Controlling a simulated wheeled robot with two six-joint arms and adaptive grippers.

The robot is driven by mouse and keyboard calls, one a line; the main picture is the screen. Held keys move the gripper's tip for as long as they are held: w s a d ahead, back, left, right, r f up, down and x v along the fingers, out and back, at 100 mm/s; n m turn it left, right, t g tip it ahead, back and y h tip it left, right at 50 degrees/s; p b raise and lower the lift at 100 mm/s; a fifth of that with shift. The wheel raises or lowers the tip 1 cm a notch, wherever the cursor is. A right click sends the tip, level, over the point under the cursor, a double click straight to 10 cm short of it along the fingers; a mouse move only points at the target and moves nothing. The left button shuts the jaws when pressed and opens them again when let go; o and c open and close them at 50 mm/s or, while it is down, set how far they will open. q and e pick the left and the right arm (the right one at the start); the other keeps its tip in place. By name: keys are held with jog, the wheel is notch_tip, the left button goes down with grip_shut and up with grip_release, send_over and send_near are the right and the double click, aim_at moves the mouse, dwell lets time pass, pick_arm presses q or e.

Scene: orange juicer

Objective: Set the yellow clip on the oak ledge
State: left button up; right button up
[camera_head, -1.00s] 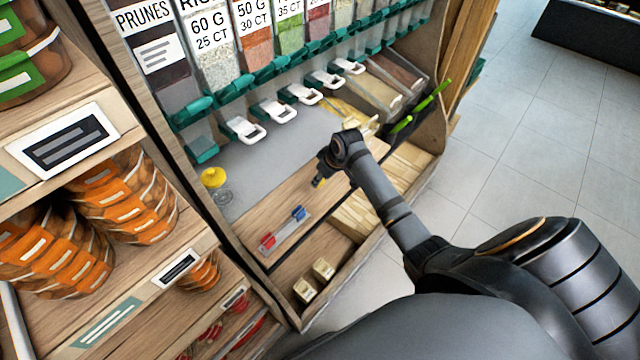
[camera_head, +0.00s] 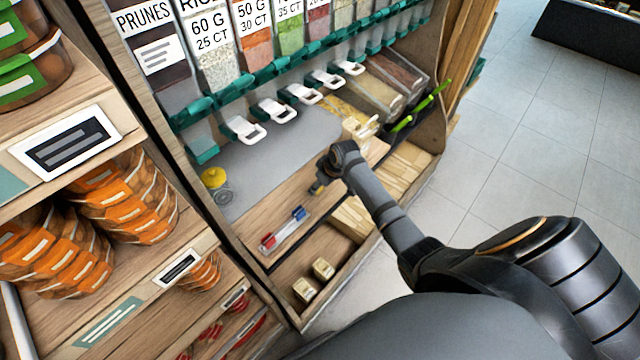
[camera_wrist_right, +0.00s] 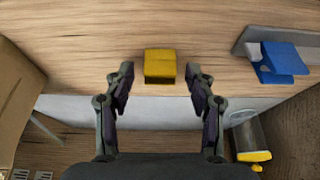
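The yellow clip (camera_wrist_right: 160,67) shows in the right wrist view at the edge of the wooden oak ledge (camera_wrist_right: 90,50). My right gripper (camera_wrist_right: 160,70) is open, with one finger on each side of the clip and a visible gap on both sides. Whether the clip rests fully on the wood is hard to tell. In the head view the right gripper (camera_head: 319,180) is over the ledge (camera_head: 262,222), mostly hidden by its own wrist, with a small yellow patch of the clip (camera_head: 316,189) showing below. My left gripper is not in view.
A blue clip (camera_head: 299,213) and a red clip (camera_head: 268,240) sit on a rail on the ledge, left of the gripper. A yellow-lidded jar (camera_head: 214,178) stands on the grey shelf. Dispensers with white handles (camera_head: 277,110) line the back. Small boxes (camera_head: 322,268) lie below.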

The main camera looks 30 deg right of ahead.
jog(key=shift+r, duration=0.1)
jog(key=v, duration=1.2)
jog(key=shift+p, duration=0.4)
